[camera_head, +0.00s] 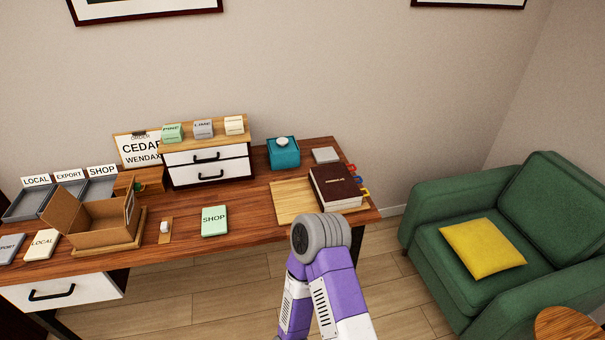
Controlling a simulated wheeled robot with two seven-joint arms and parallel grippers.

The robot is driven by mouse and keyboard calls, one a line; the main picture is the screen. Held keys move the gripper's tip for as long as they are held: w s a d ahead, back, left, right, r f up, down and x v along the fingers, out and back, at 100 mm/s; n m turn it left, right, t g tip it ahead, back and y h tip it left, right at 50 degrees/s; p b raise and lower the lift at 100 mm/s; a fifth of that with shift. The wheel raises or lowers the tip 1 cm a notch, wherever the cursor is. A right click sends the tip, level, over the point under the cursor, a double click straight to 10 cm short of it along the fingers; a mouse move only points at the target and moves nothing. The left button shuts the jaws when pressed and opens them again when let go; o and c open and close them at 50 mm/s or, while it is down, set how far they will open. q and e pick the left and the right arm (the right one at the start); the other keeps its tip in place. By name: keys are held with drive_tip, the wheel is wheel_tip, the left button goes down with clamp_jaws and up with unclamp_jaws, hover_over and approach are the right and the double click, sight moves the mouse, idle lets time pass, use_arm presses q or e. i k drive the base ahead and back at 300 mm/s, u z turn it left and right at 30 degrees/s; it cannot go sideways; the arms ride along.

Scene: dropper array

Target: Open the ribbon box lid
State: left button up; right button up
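The teal box (284,156) looks like the ribbon box. It stands upright at the back of the wooden desk, to the right of the small drawer unit. A pale round knob (282,141) sits on its top, and the lid looks closed. One of my arms, purple and white with a grey round joint, rises from the bottom middle in front of the desk. Its gripper does not show. No gripper of mine is in view, and nothing is touching the teal box.
A green armchair (440,205) stands at right.

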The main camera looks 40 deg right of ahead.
sight(154, 176)
drive_tip(key=u, duration=0.35)
drive_tip(key=k, duration=0.9)
drive_tip(key=z, duration=1.7)
drive_tip(key=i, duration=0.5)
drive_tip(key=u, duration=1.6)
drive_tip(key=i, duration=1.35)
drive_tip(key=u, duration=0.1)
